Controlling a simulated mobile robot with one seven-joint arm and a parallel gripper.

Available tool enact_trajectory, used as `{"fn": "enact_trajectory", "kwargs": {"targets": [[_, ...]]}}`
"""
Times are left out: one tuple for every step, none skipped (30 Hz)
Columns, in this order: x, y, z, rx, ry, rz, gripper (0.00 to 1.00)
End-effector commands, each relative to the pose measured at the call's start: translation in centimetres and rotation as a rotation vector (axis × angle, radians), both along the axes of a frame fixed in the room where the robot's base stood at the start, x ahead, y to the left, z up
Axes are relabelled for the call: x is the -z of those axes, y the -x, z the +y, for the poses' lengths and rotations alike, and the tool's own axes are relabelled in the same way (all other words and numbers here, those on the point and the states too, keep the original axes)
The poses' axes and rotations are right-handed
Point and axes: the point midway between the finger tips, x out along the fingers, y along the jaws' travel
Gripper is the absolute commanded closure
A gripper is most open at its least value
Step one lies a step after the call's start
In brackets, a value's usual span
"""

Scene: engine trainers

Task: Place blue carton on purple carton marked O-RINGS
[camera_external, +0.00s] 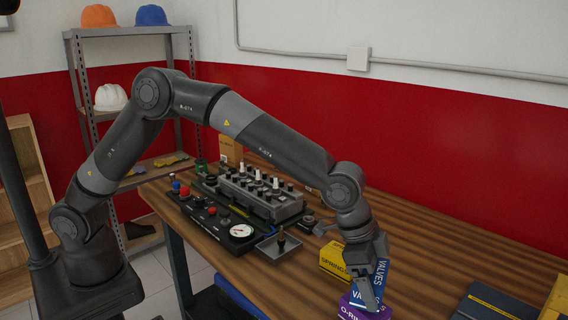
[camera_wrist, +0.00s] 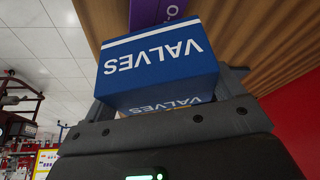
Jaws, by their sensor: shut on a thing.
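My gripper (camera_external: 369,292) points down at the front of the bench and is shut on the blue carton (camera_external: 383,270), marked VALVES. In the wrist view the blue carton (camera_wrist: 160,62) sits between the two fingers. The purple carton (camera_external: 352,307), marked O-RINGS, is at the lower picture edge, directly below the blue carton in the external view. In the wrist view a strip of the purple carton (camera_wrist: 150,12) shows past the blue one. I cannot tell whether the two touch. Part of the purple carton is cut off or hidden.
A yellow carton (camera_external: 334,262) marked SPRINGS stands close to the left of my gripper. An engine trainer panel (camera_external: 240,205) with a gauge fills the bench's left side. A dark blue case (camera_external: 492,303) and another yellow carton (camera_external: 556,300) are at the right. The wooden bench (camera_external: 440,250) between is clear.

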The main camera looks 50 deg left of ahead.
Motion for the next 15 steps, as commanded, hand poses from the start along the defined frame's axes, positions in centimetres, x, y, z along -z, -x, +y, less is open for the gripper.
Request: {"fn": "enact_trajectory", "kwargs": {"targets": [[0.9,0.1,0.0,0.000,-0.001,0.002,0.47],[1.4,0.0,0.0,0.001,-0.002,0.000,0.47],[1.9,0.0,0.0,0.001,-0.001,0.000,0.47],[2.1,0.0,0.0,0.001,0.000,0.000,0.47],[2.3,0.0,0.0,0.001,0.001,-0.001,0.47],[2.4,0.0,0.0,0.001,0.001,-0.001,0.47],[2.4,0.0,0.0,0.001,0.002,-0.001,0.47],[2.4,0.0,0.0,0.000,0.002,-0.001,0.47],[2.4,0.0,0.0,0.000,0.002,-0.001,0.47],[2.4,0.0,0.0,0.000,0.002,-0.001,0.47],[2.4,0.0,0.0,0.000,0.002,-0.001,0.47],[2.4,0.0,0.0,0.000,0.002,-0.001,0.47],[2.5,0.0,0.0,0.000,0.001,0.000,0.47],[2.5,0.0,0.0,0.000,0.001,0.000,0.47],[2.7,0.0,0.0,0.000,0.001,0.000,0.47]]}}
